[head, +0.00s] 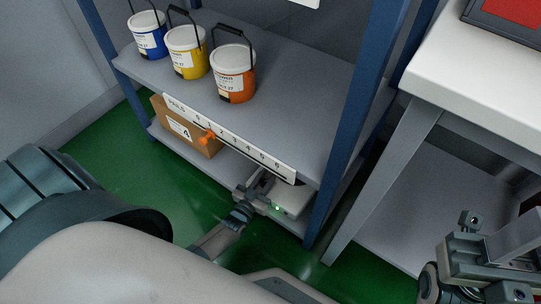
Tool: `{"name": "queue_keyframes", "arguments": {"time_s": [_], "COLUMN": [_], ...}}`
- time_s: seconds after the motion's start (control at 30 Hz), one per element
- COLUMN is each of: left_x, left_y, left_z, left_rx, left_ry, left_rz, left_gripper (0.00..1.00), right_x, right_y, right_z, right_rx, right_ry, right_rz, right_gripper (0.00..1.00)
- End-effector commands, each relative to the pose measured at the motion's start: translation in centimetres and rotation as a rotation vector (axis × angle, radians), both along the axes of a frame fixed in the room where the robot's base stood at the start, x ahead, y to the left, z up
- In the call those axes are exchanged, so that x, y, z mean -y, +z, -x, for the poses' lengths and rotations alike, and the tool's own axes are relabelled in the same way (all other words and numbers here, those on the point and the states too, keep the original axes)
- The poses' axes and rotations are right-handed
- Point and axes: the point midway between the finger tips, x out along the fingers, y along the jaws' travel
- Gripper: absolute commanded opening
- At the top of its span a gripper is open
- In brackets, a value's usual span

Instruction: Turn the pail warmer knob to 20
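A pale box-shaped device (292,199), which looks like the pail warmer, sits on the lower shelf at its right end. A small green light shows on its front. I cannot make out its knob or any dial numbers; my gripper covers part of the front. My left gripper (256,184) is at the left side of this device, just under the shelf's label strip. Its fingertips are small and partly hidden, so I cannot tell whether they touch or hold anything. My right gripper (478,238) is at the lower right, away from the device.
Blue (148,36), yellow (187,53) and orange (232,74) pails stand on the upper shelf (290,95). A strip (240,142) marked PAILS, 0 to 6, has an orange pointer (207,137). A cardboard box (183,128) sits below. A white table (470,75) stands right.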

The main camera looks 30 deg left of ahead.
Motion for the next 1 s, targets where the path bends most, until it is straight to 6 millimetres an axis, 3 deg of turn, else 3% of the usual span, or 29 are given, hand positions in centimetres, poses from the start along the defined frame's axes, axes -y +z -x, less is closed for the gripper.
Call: {"name": "queue_keyframes", "arguments": {"time_s": [0.53, 0.57, 0.63, 1.0], "left_x": [-0.12, -0.12, -0.12, -0.17], "left_y": [-0.07, -0.07, -0.07, -0.02], "left_z": [0.07, 0.06, 0.06, 0.04], "left_rx": [0.000, 0.000, 0.000, 0.001], "left_ry": [0.048, 0.048, 0.048, 0.047], "left_rz": [0.001, 0.001, 0.001, 0.000], "left_gripper": [0.00, 0.27, 0.41, 0.41], "right_x": [0.07, 0.06, 0.04, 0.01], "right_y": [-0.31, -0.30, -0.24, 0.17], "right_z": [0.00, 0.00, 0.00, 0.02], "right_rx": [-0.013, -0.013, -0.012, 0.003], "right_ry": [-0.004, -0.004, -0.003, -0.002], "right_rz": [0.006, 0.005, 0.003, -0.001], "right_gripper": [0.31, 0.31, 0.31, 0.31]}}
